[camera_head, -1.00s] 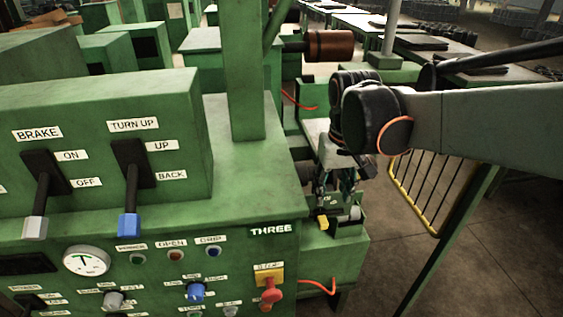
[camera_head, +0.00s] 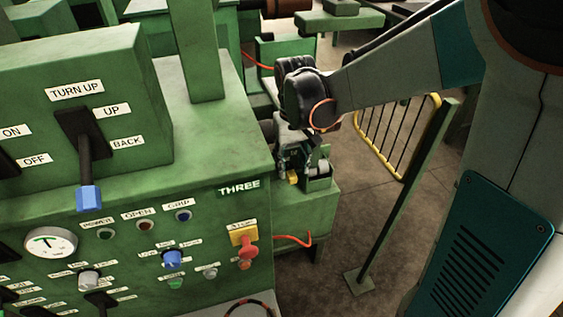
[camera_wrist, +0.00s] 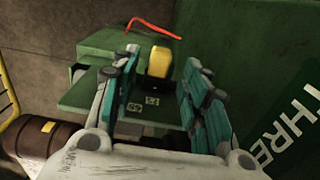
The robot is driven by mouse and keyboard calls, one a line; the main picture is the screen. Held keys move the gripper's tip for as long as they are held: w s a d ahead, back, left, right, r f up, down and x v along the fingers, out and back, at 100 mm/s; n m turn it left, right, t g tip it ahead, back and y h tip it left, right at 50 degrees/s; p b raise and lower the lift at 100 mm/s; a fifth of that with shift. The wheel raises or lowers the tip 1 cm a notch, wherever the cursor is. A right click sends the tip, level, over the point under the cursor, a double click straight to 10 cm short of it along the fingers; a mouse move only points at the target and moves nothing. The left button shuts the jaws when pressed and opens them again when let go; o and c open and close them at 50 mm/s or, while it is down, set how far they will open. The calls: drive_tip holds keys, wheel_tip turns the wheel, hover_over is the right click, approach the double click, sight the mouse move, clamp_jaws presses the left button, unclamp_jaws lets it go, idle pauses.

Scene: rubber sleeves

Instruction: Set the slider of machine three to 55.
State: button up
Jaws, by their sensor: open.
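Machine three is the green cabinet labelled THREE (camera_head: 239,187) in the head view. A yellow block (camera_wrist: 159,61), which looks like the slider's handle, stands at a green shelf on the machine's side. It also shows small in the head view (camera_head: 292,177). My gripper (camera_wrist: 163,72) is open, pointing down at the shelf, with its teal-padded fingers on either side of the yellow block in the wrist view. I cannot tell whether they touch it. In the head view my gripper (camera_head: 296,160) is just above the block.
The machine's front has a red stop knob (camera_head: 246,246), a blue-handled lever (camera_head: 88,197) and a gauge (camera_head: 50,242).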

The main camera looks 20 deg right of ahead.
sight(292, 175)
drive_tip(key=shift+f+b, duration=0.5)
drive_tip(key=shift+f, duration=1.3)
clamp_jaws()
drive_tip(key=d, duration=0.4)
drive_tip(key=shift+d, duration=0.15)
